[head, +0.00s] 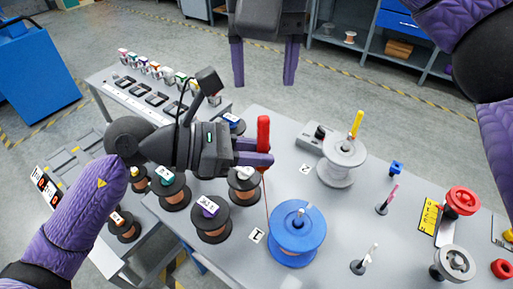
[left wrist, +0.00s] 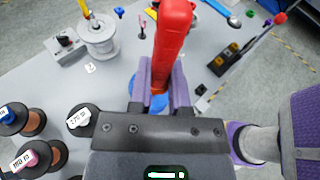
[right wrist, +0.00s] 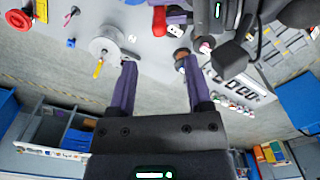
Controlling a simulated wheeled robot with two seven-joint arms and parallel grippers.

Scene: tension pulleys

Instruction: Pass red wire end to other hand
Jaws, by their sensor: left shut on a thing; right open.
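The red wire end (head: 263,135) is a thick red handle-like piece, upright between the fingers of my left gripper (head: 258,152), which is shut on it above the table. It also shows large in the left wrist view (left wrist: 172,45), between the purple fingers (left wrist: 158,85). In the head view a thin red wire (head: 266,195) runs from it down toward the blue spool (head: 298,222). My right gripper (head: 264,80) is open and empty at the top of the head view, apart from the red end. In the right wrist view its two fingers (right wrist: 159,88) stand wide apart.
The table (head: 335,255) holds a white spool with a yellow handle (head: 342,160), several copper spools at left, and red and grey pulleys (head: 463,200) at right. A side table with a row of small spools (head: 150,65) stands behind left. Shelves (head: 350,45) stand at the back.

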